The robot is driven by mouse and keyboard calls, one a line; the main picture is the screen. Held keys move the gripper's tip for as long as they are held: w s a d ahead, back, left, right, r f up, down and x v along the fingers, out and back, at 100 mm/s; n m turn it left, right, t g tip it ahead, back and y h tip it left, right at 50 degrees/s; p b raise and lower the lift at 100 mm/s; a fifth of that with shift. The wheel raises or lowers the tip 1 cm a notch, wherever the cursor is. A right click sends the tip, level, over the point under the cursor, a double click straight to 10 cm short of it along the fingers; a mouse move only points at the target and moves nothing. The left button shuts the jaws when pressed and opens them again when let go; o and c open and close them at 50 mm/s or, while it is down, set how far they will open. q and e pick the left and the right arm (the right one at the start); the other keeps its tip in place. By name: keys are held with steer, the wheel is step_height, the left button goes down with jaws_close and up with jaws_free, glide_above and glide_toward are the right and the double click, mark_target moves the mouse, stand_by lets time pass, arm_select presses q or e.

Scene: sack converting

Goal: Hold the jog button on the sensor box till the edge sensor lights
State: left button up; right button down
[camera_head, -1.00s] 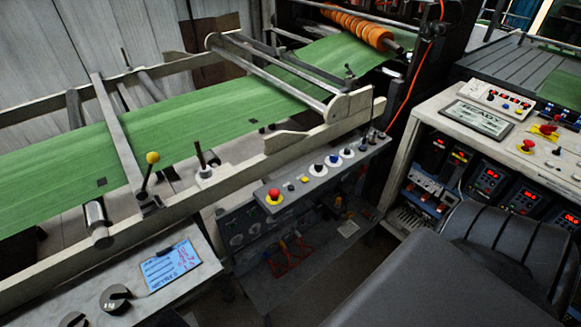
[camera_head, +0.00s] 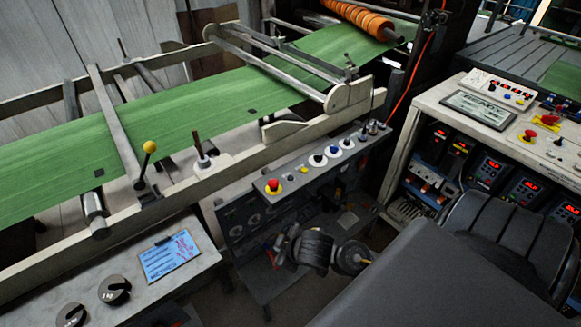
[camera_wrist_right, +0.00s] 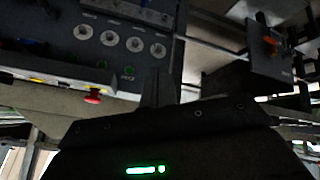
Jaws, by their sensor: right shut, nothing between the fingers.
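A grey control strip (camera_head: 322,160) runs along the machine's side, with a red mushroom button (camera_head: 273,185) on a yellow base, a small yellow button (camera_head: 303,170) and several knobs. I cannot tell which control is the jog button, and I cannot pick out the edge sensor or a lit lamp on it. My right gripper (camera_wrist_right: 157,82) is shut and empty, dark against a panel with round dials. The red button (camera_wrist_right: 93,95) shows left of it in the right wrist view. In the head view my right wrist is below and in front of the strip, apart from it. My left gripper is out of view.
A green web (camera_head: 150,130) runs across the machine between pale side rails. A lever with a yellow knob (camera_head: 150,147) stands up in front. A white console (camera_head: 470,110) with red displays is at right.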

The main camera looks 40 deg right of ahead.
steer(key=w+d+r+n+t+y, duration=0.1)
steer(key=w+d+r+n, duration=0.2)
steer(key=w, duration=0.4)
steer(key=w+d+r+n+t, duration=0.1)
steer(key=w+d+r+n, duration=0.15)
steer(key=w+d, duration=0.4)
steer(key=w+d+r, duration=0.5)
steer(key=d+r, duration=0.1)
steer(key=d, duration=0.5)
steer(key=shift+w+r+g, duration=0.15)
steer(key=shift+r+g, duration=0.15)
steer(key=shift+a+f, duration=0.1)
steer(key=b, duration=0.8)
glide_above(293, 179)
step_height(293, 179, down, 7)
steer(key=shift+r, duration=0.15)
steer(key=shift+f+b, duration=0.3)
steer(key=shift+f, duration=0.6)
